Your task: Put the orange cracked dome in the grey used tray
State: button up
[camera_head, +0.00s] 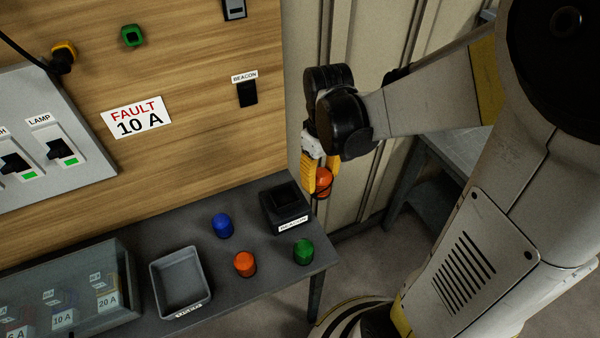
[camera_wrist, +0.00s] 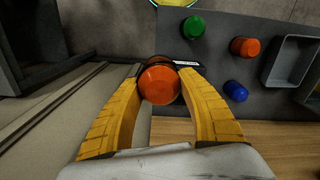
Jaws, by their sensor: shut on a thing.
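An orange dome (camera_head: 322,181) with a dark base is held between the yellow fingers of my gripper (camera_head: 316,178), in the air to the right of the bench. It also shows in the wrist view (camera_wrist: 159,84), gripped between both fingers (camera_wrist: 158,92). I cannot make out a crack on it. The grey tray (camera_head: 205,285) stands empty on the bench, its label mostly unreadable; it also shows at the right edge of the wrist view (camera_wrist: 281,70). My gripper is well to the right of the tray and above bench height.
On the bench (camera_head: 160,240) stand a blue dome (camera_head: 222,225), another orange dome (camera_head: 245,264), a green dome (camera_head: 303,252) and a black beacon holder (camera_head: 285,207). A clear-lidded fuse case (camera_head: 70,290) is at left. A wooden panel (camera_head: 200,120) rises behind.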

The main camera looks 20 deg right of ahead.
aim_at(182, 283)
jog(key=u, duration=0.45)
jog(key=j+u, duration=0.1)
jog(key=u, duration=0.75)
jog(key=i+j+u, duration=0.1)
jog(key=u, duration=0.35)
